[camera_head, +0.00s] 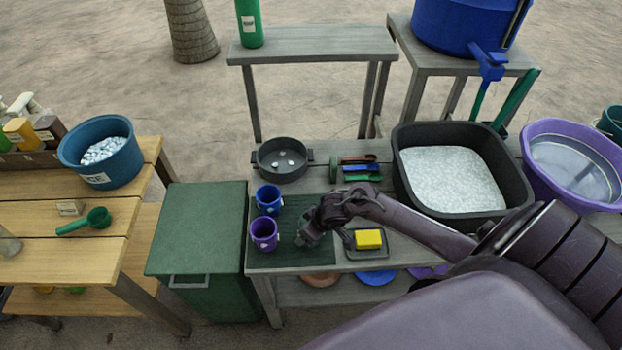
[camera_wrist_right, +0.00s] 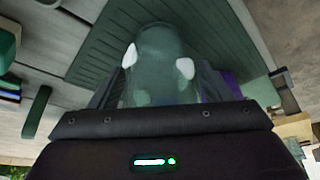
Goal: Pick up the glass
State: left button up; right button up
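The glass (camera_wrist_right: 155,50) is a clear, greenish tumbler between the fingers of my right gripper (camera_wrist_right: 158,63) in the right wrist view. The pale finger pads appear to rest against its two sides. In the head view my right gripper (camera_head: 308,236) is low over the dark green ribbed mat (camera_head: 300,258), just right of the purple cup. The glass is mostly hidden by the gripper there, and I cannot tell whether it touches the mat. My left gripper is not in view.
A blue cup (camera_head: 269,199) and a purple cup (camera_head: 263,234) stand close left of my right gripper. A yellow sponge (camera_head: 368,239) on a small tray lies to its right. A grey pan (camera_head: 282,160) and a black tub of white granules (camera_head: 455,180) stand behind.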

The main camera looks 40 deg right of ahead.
jog(key=c, duration=0.7)
jog(key=shift+c, duration=0.7)
jog(key=shift+r, duration=0.1)
